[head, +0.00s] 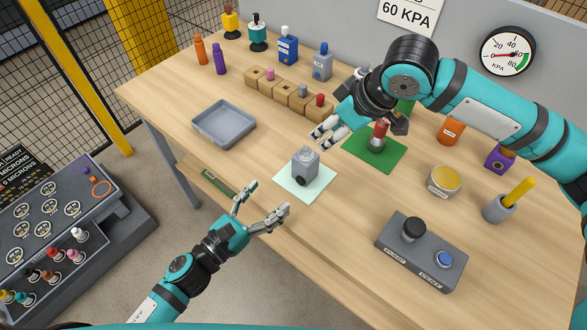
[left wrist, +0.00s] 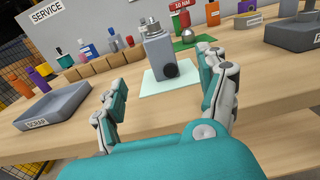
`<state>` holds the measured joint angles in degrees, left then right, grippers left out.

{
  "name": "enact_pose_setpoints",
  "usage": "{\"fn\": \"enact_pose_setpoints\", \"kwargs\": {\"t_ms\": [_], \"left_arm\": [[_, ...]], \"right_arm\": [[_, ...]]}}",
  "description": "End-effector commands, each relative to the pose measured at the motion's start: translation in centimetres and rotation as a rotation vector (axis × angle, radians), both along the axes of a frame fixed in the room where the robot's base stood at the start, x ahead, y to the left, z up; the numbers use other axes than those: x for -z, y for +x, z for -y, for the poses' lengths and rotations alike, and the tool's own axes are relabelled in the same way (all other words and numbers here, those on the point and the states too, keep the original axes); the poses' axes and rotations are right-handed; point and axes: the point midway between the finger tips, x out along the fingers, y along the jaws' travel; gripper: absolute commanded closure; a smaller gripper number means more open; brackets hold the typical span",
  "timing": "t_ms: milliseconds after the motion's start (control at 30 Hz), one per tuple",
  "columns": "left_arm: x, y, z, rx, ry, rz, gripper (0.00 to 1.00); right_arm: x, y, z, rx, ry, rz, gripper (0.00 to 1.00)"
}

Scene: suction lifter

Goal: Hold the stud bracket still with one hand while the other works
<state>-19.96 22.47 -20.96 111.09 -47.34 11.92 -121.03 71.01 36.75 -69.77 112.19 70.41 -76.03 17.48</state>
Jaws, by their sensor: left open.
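The stud bracket appears to be the grey block (head: 305,163) with a dark round knob on its front and a metal stud on top. It stands upright on a pale green mat (head: 318,191). In the left wrist view the block (left wrist: 160,55) is ahead, between and beyond the fingers. My left gripper (head: 262,205) is open and empty, in front of the block and apart from it. My right gripper (head: 325,136) is behind the block, slightly right, with its fingers pointing left. The gap between its fingers is unclear.
A red-topped tool with a silver base (head: 378,140) stands on a dark green mat (head: 390,160) near my right arm. An empty grey tray (head: 224,123) is at left. Wooden blocks (head: 284,90) line the back. A dark two-knob box (head: 420,256) sits front right.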

Motion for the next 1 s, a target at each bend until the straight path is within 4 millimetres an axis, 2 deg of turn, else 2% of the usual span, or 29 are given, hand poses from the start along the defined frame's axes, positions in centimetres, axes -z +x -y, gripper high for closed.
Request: {"fn": "enact_pose_setpoints", "kwargs": {"t_ms": [300, 600, 800, 1000], "left_arm": [[-0.1, 5.3, 3.9, -0.001, -0.003, 0.001, 0.25], [0.0, 9.6, 7.1, -0.001, -0.004, -0.002, 0.25], [0.0, 11.0, 8.2, -0.001, -0.002, -0.002, 0.25], [0.1, 11.2, 8.4, -0.001, -0.003, -0.003, 0.25]], "right_arm": [[0.0, 0.0, 0.0, 0.000, 0.000, 0.000, 0.62], [0.0, 0.0, 0.0, 0.000, 0.000, 0.000, 0.62], [0.0, 0.0, 0.0, 0.000, 0.000, 0.000, 0.62], [0.0, 0.0, 0.0, 0.000, 0.000, 0.000, 0.62]]}}
